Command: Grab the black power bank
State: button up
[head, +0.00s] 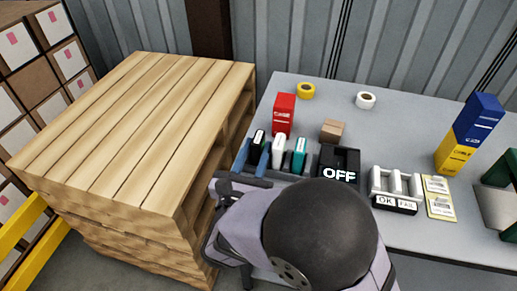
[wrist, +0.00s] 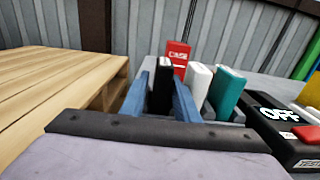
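The black power bank (head: 258,140) stands upright at the left end of a row of upright packs, and it also shows in the wrist view (wrist: 163,85). My gripper (head: 253,158) has its two blue fingers apart, one on each side of the black power bank. In the wrist view my gripper (wrist: 163,88) has the power bank between its fingertips. The fingers look close to its sides, but contact is not clear. The lower part of the power bank is partly hidden by the fingers.
A white pack (head: 279,150) and a teal pack (head: 299,155) stand just right of it. A red carton (head: 283,112) stands behind. A black OFF box (head: 339,163) is farther right. A wooden pallet stack (head: 140,120) lies left of the grey table (head: 400,125).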

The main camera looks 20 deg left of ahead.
jog(key=shift+w, duration=0.15)
jog(key=shift+w+d+f, duration=0.1)
jog(key=shift+w, duration=2.4)
grip_shut()
